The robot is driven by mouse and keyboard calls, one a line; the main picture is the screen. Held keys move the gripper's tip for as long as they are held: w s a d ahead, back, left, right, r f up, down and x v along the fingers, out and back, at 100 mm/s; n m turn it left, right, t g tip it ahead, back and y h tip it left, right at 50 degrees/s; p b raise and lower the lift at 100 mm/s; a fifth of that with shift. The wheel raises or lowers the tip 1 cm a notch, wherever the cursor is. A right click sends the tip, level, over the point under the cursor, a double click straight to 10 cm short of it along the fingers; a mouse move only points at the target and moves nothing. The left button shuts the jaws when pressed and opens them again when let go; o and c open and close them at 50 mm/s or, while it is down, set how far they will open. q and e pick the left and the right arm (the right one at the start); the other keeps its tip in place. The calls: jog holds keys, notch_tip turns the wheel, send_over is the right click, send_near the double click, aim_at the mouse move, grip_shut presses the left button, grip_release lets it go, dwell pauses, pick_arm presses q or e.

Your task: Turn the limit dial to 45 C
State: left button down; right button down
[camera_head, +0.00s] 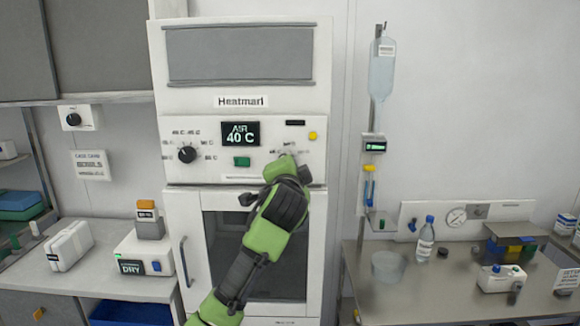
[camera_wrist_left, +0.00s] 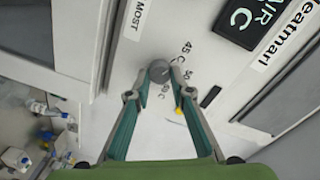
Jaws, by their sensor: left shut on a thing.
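The limit dial is a round grey knob (camera_wrist_left: 159,70) on the white front panel of the Heatmari cabinet, with printed marks "45 C" and "50" beside it in the left wrist view. My left gripper (camera_wrist_left: 161,76) is shut on this knob, one fingertip on each side. In the head view my left gripper (camera_head: 286,163) reaches the right part of the panel and hides most of the knob. I cannot tell which mark the knob points at. The display (camera_head: 240,134) reads "AIR 40 C". My right gripper is not in view.
A second black dial (camera_head: 187,154) sits at the panel's left. A green button (camera_head: 242,161) and a yellow button (camera_head: 312,135) are close by. The cabinet door handle (camera_head: 186,262) is below. Side counters hold a DRY box (camera_head: 143,255) and a bottle (camera_head: 425,240).

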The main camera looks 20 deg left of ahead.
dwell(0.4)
pick_arm(q)
jog(key=c, duration=1.8)
grip_release()
jog(key=v, duration=1.2)
jog(key=shift+a, duration=0.1)
